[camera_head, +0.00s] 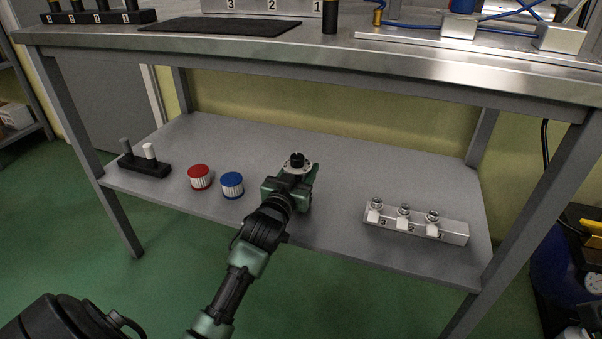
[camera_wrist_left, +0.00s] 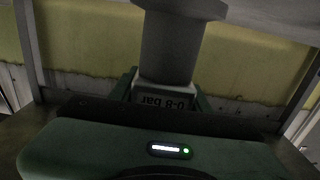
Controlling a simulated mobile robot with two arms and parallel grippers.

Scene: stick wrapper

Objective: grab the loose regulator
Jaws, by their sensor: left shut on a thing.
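The loose regulator (camera_head: 297,159) is at the middle of the lower shelf, with a dark round top and a pale body partly hidden by my gripper. My left gripper (camera_head: 300,171) is shut on it. In the left wrist view the regulator (camera_wrist_left: 168,48) shows as a grey cylinder with a pale block marked "0-8 bar", between the green fingers of the left gripper (camera_wrist_left: 165,98). Whether its base touches the shelf cannot be told. My right gripper is not in view.
On the lower shelf (camera_head: 335,215), a red-topped filter (camera_head: 199,177), a blue-topped filter (camera_head: 232,185) and a black holder (camera_head: 143,169) stand left. A numbered metal block with fittings (camera_head: 415,223) lies right. The upper tabletop's steel edge (camera_head: 300,58) overhangs the shelf.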

